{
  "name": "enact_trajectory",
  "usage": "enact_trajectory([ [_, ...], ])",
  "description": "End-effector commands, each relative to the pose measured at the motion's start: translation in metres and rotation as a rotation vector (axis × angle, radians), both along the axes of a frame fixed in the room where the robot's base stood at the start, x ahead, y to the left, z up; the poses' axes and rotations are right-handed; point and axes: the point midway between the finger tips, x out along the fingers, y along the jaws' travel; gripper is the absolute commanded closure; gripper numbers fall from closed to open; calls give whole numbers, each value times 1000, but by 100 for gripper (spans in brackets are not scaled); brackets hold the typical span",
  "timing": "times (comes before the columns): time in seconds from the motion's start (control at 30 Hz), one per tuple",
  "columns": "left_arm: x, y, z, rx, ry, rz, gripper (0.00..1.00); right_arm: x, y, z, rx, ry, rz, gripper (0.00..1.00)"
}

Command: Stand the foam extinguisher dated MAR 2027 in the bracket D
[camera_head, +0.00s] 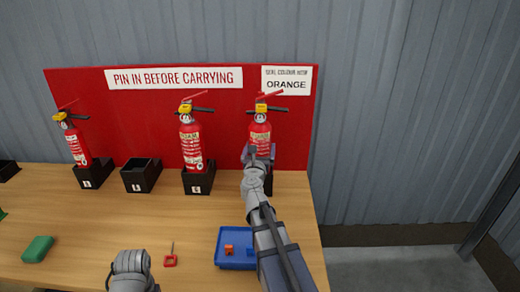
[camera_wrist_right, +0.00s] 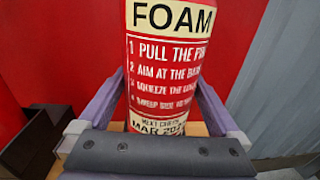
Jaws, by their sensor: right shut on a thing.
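A red foam extinguisher (camera_head: 260,138) stands upright at the right end of the row, and my right gripper (camera_head: 258,158) is shut around its lower body. In the right wrist view this extinguisher (camera_wrist_right: 168,60) reads FOAM and NEXT CHECK MAR 202-, the last digit unclear. A black bracket (camera_head: 269,185) shows beneath it, mostly hidden by my arm; I cannot tell whether the extinguisher is seated. An empty black bracket (camera_head: 141,177) stands left of centre. Bracket letters are too small to read. My left gripper (camera_head: 130,265) is at the bottom edge, fingers unclear.
Other extinguishers stand in a left bracket (camera_head: 76,145) and a middle bracket (camera_head: 191,145). A blue tray (camera_head: 222,258) holds small orange and blue pieces. A red-ringed pin (camera_head: 170,261) and a green block (camera_head: 38,249) lie on the wooden table (camera_head: 90,235). A red board (camera_head: 85,90) stands behind.

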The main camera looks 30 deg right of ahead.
Motion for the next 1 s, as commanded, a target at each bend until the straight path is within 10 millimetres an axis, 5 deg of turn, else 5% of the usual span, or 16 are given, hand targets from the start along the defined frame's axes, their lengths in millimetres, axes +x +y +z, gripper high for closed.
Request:
enact_trajectory([
  [0.1, 0, 0, 1, 0, 0, 0, 100, 0, 0, 1, -3, 1, 0, 100],
  [0.13, 0, 0, 1, 0, 0, 0, 100, 0, 0, 1, -3, 1, 0, 0],
  [0.47, 0, 0, 0, 0, 0, 0, 100, -4, 3, 0, 0, 0, 0, 0],
  [1.0, 0, 0, 1, 0, 0, 0, 100, -63, 46, 1, -2, 0, 1, 0],
])
